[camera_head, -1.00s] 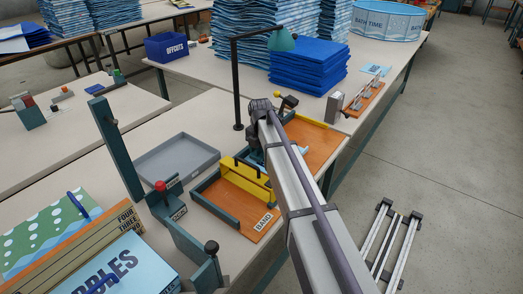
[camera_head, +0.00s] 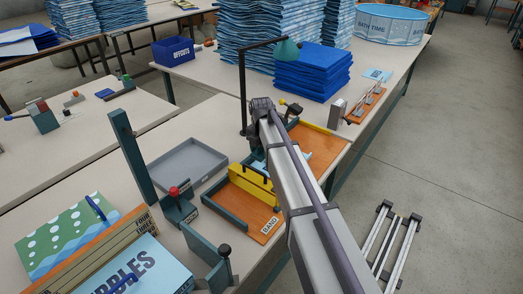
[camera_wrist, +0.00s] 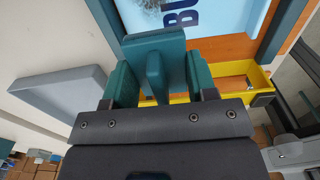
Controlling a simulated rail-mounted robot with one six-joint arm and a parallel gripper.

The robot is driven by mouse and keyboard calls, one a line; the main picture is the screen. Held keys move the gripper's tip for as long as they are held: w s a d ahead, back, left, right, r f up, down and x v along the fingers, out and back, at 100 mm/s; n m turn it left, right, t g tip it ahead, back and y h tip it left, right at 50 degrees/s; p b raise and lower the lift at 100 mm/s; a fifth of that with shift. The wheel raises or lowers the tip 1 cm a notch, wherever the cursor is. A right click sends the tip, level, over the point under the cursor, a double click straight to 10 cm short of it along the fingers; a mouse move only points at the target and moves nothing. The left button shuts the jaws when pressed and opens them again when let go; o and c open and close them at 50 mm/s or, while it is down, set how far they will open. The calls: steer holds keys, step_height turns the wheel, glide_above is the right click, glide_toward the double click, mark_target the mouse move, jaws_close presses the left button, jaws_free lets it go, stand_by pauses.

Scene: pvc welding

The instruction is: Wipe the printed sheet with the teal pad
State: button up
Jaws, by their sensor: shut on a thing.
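My gripper (camera_wrist: 161,78) is shut on the teal pad (camera_wrist: 156,44) by its upright grip, with a teal finger on either side in the wrist view. The printed sheet (camera_wrist: 190,14) is light blue with dark letters reading "BU". It lies on an orange-brown board (camera_wrist: 238,48) just beyond the pad. The pad overlaps the sheet's near edge in the picture; I cannot tell whether they touch. In the head view my arm hides the pad and most of the sheet.
A yellow bar (camera_head: 252,184) crosses the board near the gripper. A grey tray (camera_head: 187,171) stands left of it. A black lamp post (camera_head: 242,95) rises behind. A red-knobbed teal block (camera_head: 179,205) stands at the front left.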

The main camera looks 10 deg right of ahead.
steer(key=shift+r+p, duration=0.6)
steer(key=shift+r, duration=0.35)
steer(key=shift+f, duration=0.2)
